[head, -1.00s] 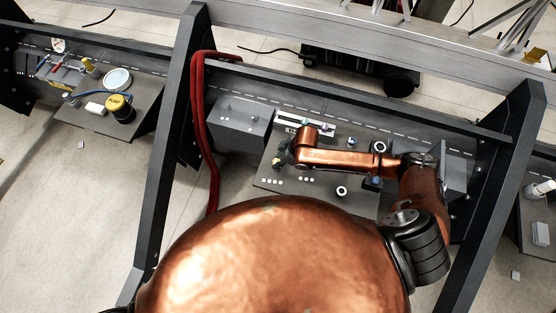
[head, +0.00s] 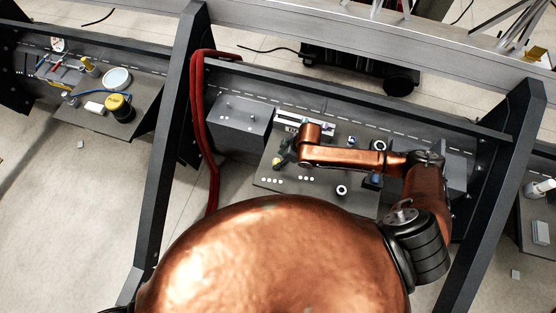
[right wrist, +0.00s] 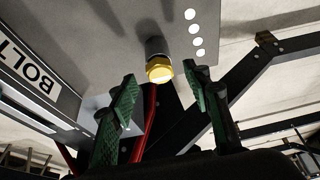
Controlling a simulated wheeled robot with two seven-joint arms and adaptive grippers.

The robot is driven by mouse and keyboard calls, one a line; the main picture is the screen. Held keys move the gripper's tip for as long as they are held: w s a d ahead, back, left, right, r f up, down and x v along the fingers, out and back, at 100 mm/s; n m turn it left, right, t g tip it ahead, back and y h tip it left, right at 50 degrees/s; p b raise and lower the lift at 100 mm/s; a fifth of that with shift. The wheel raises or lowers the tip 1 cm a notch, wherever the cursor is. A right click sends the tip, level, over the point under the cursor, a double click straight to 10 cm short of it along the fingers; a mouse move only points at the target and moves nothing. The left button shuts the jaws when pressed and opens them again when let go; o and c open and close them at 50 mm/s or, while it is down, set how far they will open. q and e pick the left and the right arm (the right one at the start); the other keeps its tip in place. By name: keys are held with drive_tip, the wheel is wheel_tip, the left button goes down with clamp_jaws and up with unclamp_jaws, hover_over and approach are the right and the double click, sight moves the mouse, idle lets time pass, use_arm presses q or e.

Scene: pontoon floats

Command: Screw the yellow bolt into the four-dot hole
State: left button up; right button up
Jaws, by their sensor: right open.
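The yellow bolt (head: 277,162) stands on the grey plate (head: 322,193), close to the row of four white dots (head: 271,181). In the right wrist view its yellow hex head (right wrist: 159,70) tops a grey cylindrical part that meets the plate beside the four dots (right wrist: 195,34). The hole itself is hidden. My right gripper (head: 281,158) is at the bolt. In the wrist view its green fingers (right wrist: 159,77) are open, one on each side of the bolt head in the picture, with visible gaps and no hold. My left gripper is not in view.
A grey box (head: 240,120) stands at the plate's left, with red hoses (head: 202,130) beyond it. A white-ringed part (head: 341,190) and another (head: 380,146) are on the right. A "BOLT" label (right wrist: 38,77) lies left in the wrist view. Dark frame posts (head: 172,150) flank the station.

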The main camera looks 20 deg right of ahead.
drive_tip(key=v, duration=1)
drive_tip(key=shift+w+f, duration=0.1)
